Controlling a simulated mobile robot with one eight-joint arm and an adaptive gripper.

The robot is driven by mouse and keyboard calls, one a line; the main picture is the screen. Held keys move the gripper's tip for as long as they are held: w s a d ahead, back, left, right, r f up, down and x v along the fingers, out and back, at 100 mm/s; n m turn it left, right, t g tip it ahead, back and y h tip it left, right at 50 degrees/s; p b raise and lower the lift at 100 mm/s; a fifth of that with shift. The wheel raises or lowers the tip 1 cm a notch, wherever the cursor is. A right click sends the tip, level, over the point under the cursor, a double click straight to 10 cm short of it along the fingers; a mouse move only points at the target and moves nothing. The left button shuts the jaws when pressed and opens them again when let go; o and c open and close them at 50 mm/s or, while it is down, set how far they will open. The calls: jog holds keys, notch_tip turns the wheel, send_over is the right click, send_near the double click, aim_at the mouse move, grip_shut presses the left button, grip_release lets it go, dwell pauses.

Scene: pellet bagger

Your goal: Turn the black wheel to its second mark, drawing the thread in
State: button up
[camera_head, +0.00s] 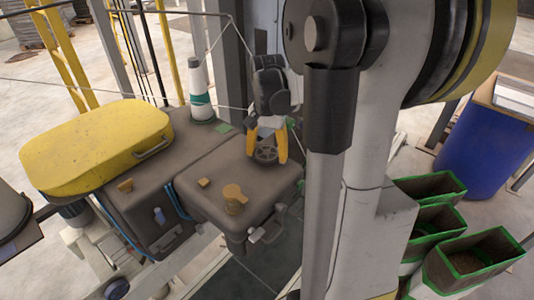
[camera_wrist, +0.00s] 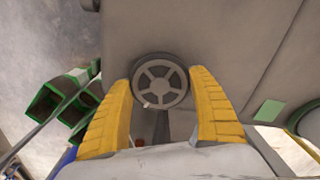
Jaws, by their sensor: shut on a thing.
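The black wheel (camera_head: 266,154), dark and spoked, sits on top of the grey-brown machine housing (camera_head: 215,185). My gripper (camera_head: 267,158) reaches down from above, with a yellow finger on each side of the wheel, shut on it. In the wrist view the wheel (camera_wrist: 160,83) shows between the ends of the yellow fingers (camera_wrist: 162,100). A small pale spot (camera_wrist: 147,105) shows at its lower left; I cannot tell which mark it is. A white cone with a green band (camera_head: 199,92) stands behind the housing. Thin thread-like lines run near it and the overhead rod.
A yellow cover (camera_head: 95,145) lies left of the housing. Green-rimmed bins (camera_head: 470,262) and a blue drum (camera_head: 475,150) stand at the right.

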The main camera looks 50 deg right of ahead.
aim_at(267, 152)
jog(key=shift+m, duration=0.5)
jog(key=o, duration=1.2)
notch_tip(267, 152, up, 12)
dwell(0.4)
